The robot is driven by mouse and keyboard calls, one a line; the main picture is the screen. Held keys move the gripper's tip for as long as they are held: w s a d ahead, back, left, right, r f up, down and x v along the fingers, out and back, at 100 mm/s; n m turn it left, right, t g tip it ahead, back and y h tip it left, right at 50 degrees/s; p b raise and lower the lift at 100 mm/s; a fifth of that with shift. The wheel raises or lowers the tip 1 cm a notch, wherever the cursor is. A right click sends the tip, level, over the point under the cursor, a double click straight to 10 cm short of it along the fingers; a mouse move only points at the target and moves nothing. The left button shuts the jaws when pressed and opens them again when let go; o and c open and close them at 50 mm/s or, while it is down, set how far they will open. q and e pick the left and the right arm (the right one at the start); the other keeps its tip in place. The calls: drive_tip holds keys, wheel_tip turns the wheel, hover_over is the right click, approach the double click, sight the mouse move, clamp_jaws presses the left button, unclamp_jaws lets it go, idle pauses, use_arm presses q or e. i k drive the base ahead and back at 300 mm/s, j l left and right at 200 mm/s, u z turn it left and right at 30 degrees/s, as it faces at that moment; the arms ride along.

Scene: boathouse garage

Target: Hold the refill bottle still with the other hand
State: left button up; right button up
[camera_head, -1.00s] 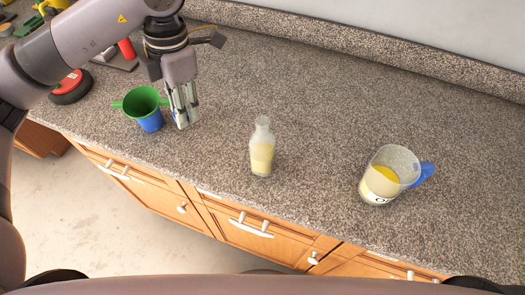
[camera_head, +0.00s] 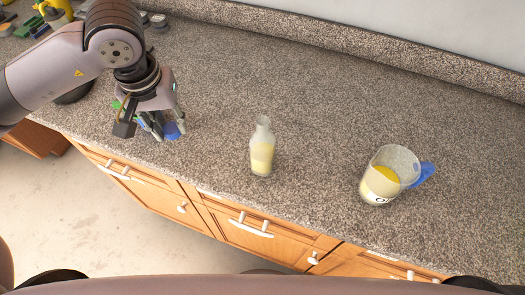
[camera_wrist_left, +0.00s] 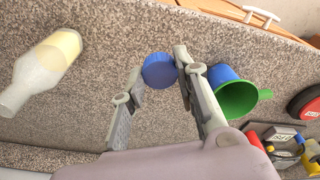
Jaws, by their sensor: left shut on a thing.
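The refill bottle (camera_head: 262,148), clear with pale yellow liquid, stands upright and uncapped near the counter's front edge; no gripper touches it. In the left wrist view the bottle (camera_wrist_left: 45,68) shows at the left, apart from the fingers. My left gripper (camera_head: 165,130) is left of the bottle, pointing down over the counter. It is shut on a round blue cap (camera_wrist_left: 158,70), which sits between the fingertips in the left wrist view. The cap (camera_head: 173,131) shows partly in the head view. My right gripper is not in view.
A clear jug (camera_head: 385,180) with yellow contents and a blue handle stands at the right. A blue cup (camera_wrist_left: 222,75) holding a green funnel (camera_wrist_left: 238,100) stands close to my left gripper. Several items lie at the far left. The counter between bottle and jug is clear.

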sight(262, 141)
drive_tip(key=i+j, duration=0.1)
drive_tip(key=j, duration=0.45)
drive_tip(key=i+j, duration=0.1)
drive_tip(key=j, duration=0.5)
drive_tip(key=i+j, duration=0.1)
drive_tip(key=j, duration=0.45)
drive_tip(key=i+j, duration=0.1)
drive_tip(key=j, duration=0.45)
drive_tip(key=z, duration=1.85)
